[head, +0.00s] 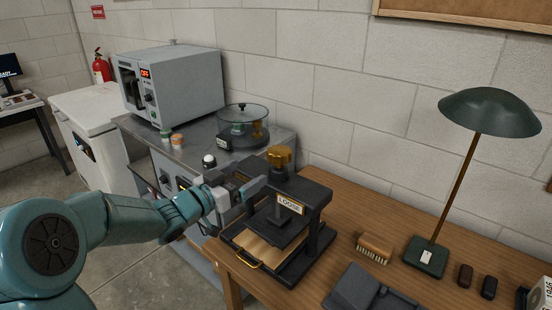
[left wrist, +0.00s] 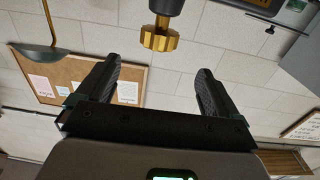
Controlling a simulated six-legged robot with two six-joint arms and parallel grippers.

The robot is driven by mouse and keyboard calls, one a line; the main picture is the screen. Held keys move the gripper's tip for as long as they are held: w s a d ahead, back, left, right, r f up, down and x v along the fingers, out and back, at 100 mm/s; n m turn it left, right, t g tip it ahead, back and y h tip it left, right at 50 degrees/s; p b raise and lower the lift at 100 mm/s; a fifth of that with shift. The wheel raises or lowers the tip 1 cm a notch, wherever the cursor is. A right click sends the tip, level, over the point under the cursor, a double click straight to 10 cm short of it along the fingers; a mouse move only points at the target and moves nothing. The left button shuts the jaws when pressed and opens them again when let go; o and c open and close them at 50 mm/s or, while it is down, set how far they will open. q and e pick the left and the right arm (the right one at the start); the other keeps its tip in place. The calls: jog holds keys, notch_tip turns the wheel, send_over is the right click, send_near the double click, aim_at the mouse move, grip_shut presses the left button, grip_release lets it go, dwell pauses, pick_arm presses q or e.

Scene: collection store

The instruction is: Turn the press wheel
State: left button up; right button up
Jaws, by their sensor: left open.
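The press wheel (head: 279,157) is a small golden knob on top of a black press (head: 318,196). The press carries a label reading "LOOSE" and has a wooden board with a brass handle at its base. My left gripper (head: 252,183) is open and empty, just left of the wheel and a little below it in the head view. In the left wrist view the lobed golden wheel (left wrist: 159,39) shows beyond the gap between the open fingers (left wrist: 157,75), apart from both. My right gripper is not in view.
The press stands on a wooden table (head: 335,188). To its right are a brush (head: 375,247), a dark tray (head: 352,287) and a green lamp (head: 427,256). A glass-covered device (head: 243,122) and a grey oven (head: 185,82) stand behind and left, on a metal bench.

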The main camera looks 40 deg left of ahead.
aim_at(279, 154)
pick_arm(q)
jog(key=w, duration=0.4)
jog(key=w+d+p, duration=0.1)
jog(key=w, duration=0.4)
jog(key=w+p, duration=0.1)
jog(key=w, duration=0.3)
jog(key=shift+w+d, duration=0.25)
